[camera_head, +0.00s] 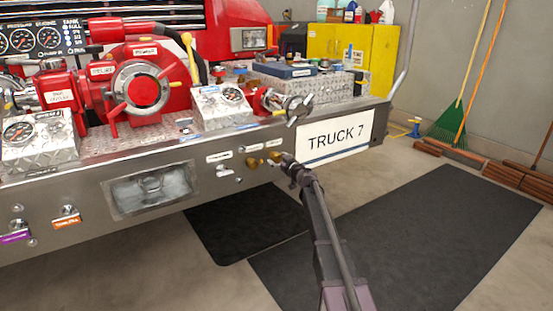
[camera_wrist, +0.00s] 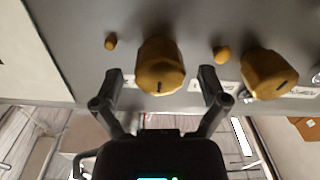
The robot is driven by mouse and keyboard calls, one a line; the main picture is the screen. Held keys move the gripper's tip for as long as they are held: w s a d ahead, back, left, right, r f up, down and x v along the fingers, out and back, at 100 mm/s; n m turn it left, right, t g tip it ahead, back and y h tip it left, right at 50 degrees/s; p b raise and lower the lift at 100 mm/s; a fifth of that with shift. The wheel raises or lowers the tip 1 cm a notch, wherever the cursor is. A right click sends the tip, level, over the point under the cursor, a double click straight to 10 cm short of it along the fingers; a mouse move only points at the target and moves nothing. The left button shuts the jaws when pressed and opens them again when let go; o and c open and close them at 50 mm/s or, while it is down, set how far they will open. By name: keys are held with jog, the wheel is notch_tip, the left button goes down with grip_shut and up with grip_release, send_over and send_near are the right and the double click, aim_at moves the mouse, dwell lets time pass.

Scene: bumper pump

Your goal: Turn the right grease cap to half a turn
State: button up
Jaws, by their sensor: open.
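Two brass grease caps sit on the bumper's front face. The right cap (camera_head: 274,157) is the one nearer the TRUCK 7 sign, and it shows on the left in the wrist view (camera_wrist: 160,62), with a dark mark on its rim. The left cap (camera_head: 253,163) also shows in the wrist view (camera_wrist: 268,72), to the right, with its own dark mark. My gripper (camera_head: 286,161) is at the bumper face by the right cap. In the wrist view my gripper (camera_wrist: 160,78) is open, its fingers either side of the right cap with visible gaps.
Small brass knobs (camera_wrist: 111,41) (camera_wrist: 221,55) stand beside the caps. White labels (camera_head: 251,149) and the TRUCK 7 sign (camera_head: 335,142) are close by. Above are the red pump (camera_head: 150,85) and a gauge box (camera_head: 222,106). Dark mats (camera_head: 420,230) cover the floor in front.

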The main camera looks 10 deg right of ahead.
jog(key=shift+w+a, duration=0.25)
jog(key=shift+w, duration=0.3)
jog(key=c, duration=1.1)
jog(key=shift+c, duration=0.2)
